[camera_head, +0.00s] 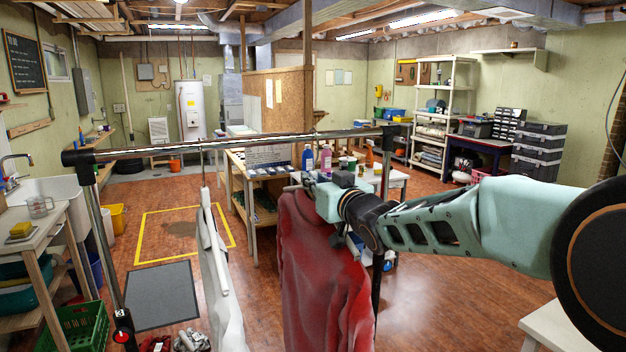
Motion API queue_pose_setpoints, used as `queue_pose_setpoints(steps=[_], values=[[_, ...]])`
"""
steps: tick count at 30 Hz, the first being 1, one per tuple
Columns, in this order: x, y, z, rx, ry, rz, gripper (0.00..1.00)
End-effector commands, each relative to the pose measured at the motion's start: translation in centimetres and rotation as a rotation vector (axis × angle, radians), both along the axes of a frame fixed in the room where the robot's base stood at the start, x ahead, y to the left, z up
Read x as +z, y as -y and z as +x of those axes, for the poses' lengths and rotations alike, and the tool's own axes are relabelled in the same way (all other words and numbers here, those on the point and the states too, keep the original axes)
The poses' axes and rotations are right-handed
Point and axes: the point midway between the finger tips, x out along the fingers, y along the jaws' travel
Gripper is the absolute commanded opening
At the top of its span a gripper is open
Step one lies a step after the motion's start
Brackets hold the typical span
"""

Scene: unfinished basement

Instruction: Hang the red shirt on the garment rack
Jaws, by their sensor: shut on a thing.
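The red shirt (318,265) hangs down from my gripper (318,188), which is shut at its top. Whether the jaws hold cloth or a hanger is too small to tell. The garment rack (270,143) has a metal rail with black end joints, running across the picture from left to centre right. My gripper and the shirt appear just below the rail, near its right end. I cannot tell whether the shirt's top touches the rail. A white garment (218,270) hangs on the rail by a hook, to the left of the red shirt, with a gap between them.
The rack's left post (105,225) stands near a sink counter (30,225) and a green crate (78,328). A worktable with bottles (325,158) stands behind the shirt. A white surface (562,325) is at the lower right. The floor right of the shirt is mostly clear.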

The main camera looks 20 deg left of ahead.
Motion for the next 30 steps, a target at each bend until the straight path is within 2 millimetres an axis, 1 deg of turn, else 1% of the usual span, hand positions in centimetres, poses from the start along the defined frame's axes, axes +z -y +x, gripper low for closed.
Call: queue_pose_setpoints(steps=[5,6,11,12,20,23,26,30], values=[[0.2,0.0,0.0,0.000,0.003,0.002,0.00],[0.2,0.0,0.0,0.000,0.003,0.002,0.12],[0.2,0.0,0.0,0.000,0.002,0.001,0.30],[0.1,0.0,0.0,0.000,0.002,0.001,0.31],[-0.1,0.1,0.0,0.000,-0.001,-0.002,0.31],[0.0,0.4,-0.3,-0.001,0.000,-0.001,0.31],[0.0,1.3,-0.9,-0.002,0.000,-0.003,0.31],[0.1,3.1,-2.5,-0.003,0.002,-0.002,0.31]])
